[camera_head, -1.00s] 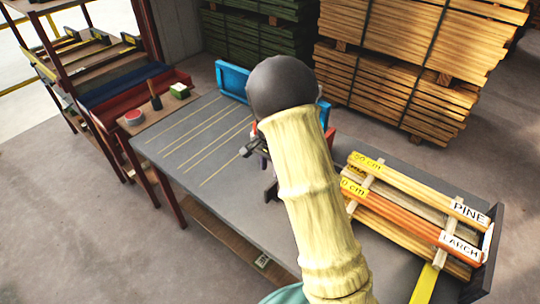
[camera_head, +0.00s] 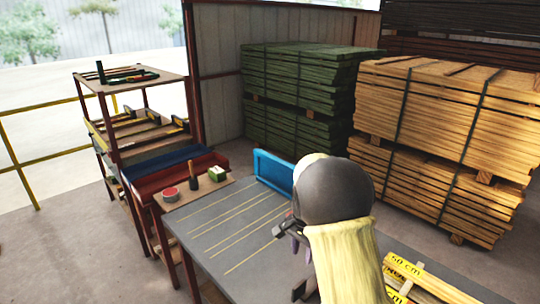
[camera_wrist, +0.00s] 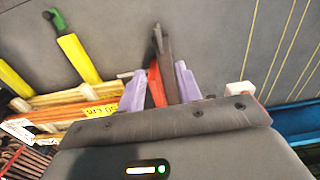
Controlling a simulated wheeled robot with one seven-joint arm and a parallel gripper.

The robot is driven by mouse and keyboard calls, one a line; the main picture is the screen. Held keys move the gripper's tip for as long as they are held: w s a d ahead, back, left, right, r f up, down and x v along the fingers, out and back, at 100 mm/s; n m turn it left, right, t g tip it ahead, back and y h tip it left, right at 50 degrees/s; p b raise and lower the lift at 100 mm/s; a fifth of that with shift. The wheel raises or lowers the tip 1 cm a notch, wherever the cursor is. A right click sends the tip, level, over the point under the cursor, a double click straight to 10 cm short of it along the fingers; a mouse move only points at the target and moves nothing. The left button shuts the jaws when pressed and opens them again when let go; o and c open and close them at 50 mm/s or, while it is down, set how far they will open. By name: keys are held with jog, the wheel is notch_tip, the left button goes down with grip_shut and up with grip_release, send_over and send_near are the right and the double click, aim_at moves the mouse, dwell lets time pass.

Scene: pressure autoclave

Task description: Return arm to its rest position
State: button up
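My arm rises from the bottom of the head view, pale yellow with a dark grey rounded joint, and covers part of the workbench (camera_head: 215,228). My gripper (camera_wrist: 159,72) shows in the wrist view with two purple fingers spread apart over the grey bench top. A red-orange and dark object (camera_wrist: 156,84) shows between and beyond the fingers; I cannot tell whether it touches them, but they do not look closed on it. In the head view the gripper is mostly hidden behind my arm, left of it, above the bench.
Wooden slats with yellow length labels (camera_head: 405,268) lie on the bench at right. A blue frame (camera_head: 272,172) stands at its back edge. A brush, tin and green-white block (camera_head: 217,174) sit at the left end beside a shelf rack (camera_head: 110,150). Timber stacks (camera_head: 440,110) stand behind.

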jog(key=s+d+r+n+t, duration=0.1)
jog(key=s+n, duration=0.3)
jog(key=s, duration=0.6)
jog(key=s+d+r+n+t, duration=0.1)
jog(key=s+n, duration=0.4)
jog(key=s, duration=0.6)
jog(key=shift+s+d+r+n+t, duration=0.25)
jog(key=shift+d+r+n+t, duration=0.05)
jog(key=shift+d+r, duration=0.15)
